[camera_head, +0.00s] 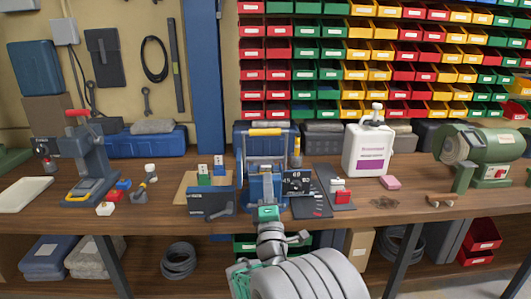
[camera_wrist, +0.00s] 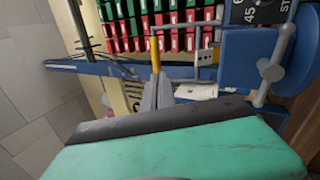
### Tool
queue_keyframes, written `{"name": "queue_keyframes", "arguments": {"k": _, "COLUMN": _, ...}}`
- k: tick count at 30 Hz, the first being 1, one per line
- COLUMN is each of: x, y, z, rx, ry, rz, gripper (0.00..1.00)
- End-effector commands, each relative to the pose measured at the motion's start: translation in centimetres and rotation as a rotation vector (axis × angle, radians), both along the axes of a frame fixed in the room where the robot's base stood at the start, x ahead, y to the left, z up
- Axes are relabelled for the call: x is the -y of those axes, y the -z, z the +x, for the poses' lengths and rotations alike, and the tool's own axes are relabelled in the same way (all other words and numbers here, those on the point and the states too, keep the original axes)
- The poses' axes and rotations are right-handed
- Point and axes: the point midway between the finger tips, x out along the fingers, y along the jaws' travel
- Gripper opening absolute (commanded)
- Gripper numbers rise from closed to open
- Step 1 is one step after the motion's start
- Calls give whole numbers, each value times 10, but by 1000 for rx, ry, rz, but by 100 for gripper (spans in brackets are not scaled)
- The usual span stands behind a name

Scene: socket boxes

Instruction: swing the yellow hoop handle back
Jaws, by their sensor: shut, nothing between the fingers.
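The hoop handle (camera_head: 265,132) has a yellow grip across the top of two grey side rods. In the head view it stands upright over a blue device (camera_head: 262,188) at the middle of the bench. My gripper (camera_head: 267,208) is low in front of the device, below the yellow grip and apart from it. In the wrist view my two grey fingers (camera_wrist: 158,78) are together and empty. A yellow bar, which looks like the grip (camera_wrist: 155,52), shows just past their tips; I cannot judge the gap. My teal gripper body hides the lower part of that view.
A black dial plate (camera_head: 298,182) stands close at the device's right. A dark blue box (camera_head: 211,202) and a wooden tray (camera_head: 188,187) are at its left. A white jug (camera_head: 368,150) stands further right. The bench front edge is clear to the right.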

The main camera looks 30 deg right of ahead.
Motion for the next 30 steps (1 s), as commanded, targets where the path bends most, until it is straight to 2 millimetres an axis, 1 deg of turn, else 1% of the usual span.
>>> {"name": "queue_keyframes", "arguments": {"k": 1, "x": 0, "y": -8, "z": -3, "rx": 29, "ry": -14, "rz": 18, "gripper": 0}}
{"name": "queue_keyframes", "arguments": {"k": 4, "x": -1, "y": -9, "z": -3, "rx": 65, "ry": -54, "rz": 79, "gripper": 0}}
{"name": "queue_keyframes", "arguments": {"k": 8, "x": 3, "y": -15, "z": 3, "rx": 75, "ry": -63, "rz": 100, "gripper": 0}}
{"name": "queue_keyframes", "arguments": {"k": 11, "x": 9, "y": -24, "z": 15, "rx": 74, "ry": -61, "rz": 100, "gripper": 0}}
{"name": "queue_keyframes", "arguments": {"k": 24, "x": 47, "y": -65, "z": 87, "rx": 71, "ry": -61, "rz": 100, "gripper": 0}}
{"name": "queue_keyframes", "arguments": {"k": 27, "x": 53, "y": -70, "z": 99, "rx": 73, "ry": -62, "rz": 100, "gripper": 0}}
{"name": "queue_keyframes", "arguments": {"k": 30, "x": 57, "y": -71, "z": 106, "rx": 74, "ry": -62, "rz": 99, "gripper": 0}}
